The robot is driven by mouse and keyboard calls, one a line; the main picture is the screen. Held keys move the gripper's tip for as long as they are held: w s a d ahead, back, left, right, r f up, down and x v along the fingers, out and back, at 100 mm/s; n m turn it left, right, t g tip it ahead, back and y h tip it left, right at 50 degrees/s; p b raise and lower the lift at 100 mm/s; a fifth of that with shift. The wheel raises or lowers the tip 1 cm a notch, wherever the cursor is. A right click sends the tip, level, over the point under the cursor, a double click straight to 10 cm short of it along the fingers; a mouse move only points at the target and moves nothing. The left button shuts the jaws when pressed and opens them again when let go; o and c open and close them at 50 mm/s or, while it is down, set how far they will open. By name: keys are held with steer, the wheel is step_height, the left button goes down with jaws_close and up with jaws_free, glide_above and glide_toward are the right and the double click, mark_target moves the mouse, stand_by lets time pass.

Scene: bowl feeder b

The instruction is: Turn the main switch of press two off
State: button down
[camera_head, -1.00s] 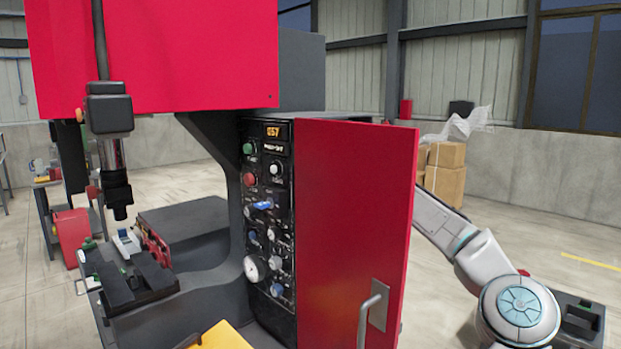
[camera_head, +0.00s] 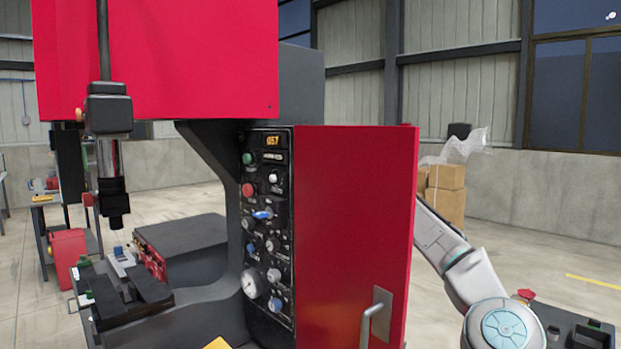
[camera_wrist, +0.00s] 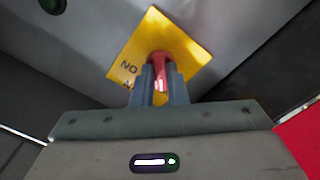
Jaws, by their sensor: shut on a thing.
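In the wrist view a red switch handle (camera_wrist: 160,57) sits on a tilted yellow plate (camera_wrist: 190,52) with dark lettering that begins "NO". My gripper (camera_wrist: 161,82) has its two fingers close together on either side of the red handle, shut on it. The fingers cover part of the handle and the plate. In the head view the press (camera_head: 155,60) has a red upper cover and a red door (camera_head: 355,220). My arm passes behind this door, so the gripper and the switch are hidden there.
A dark control panel (camera_head: 265,220) with several knobs, buttons and a lit display faces the head camera beside the door. A door handle (camera_head: 372,318) sticks out low on the door. Cardboard boxes (camera_head: 442,192) stand behind on the right. Floor on the right is mostly clear.

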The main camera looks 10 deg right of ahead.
steer(key=shift+n, duration=0.4)
steer(key=c, duration=1.4)
jaws_free()
steer(key=shift+a, duration=0.1)
steer(key=shift+c, duration=0.2)
steer(key=b+v, duration=0.5)
steer(key=v, duration=0.9)
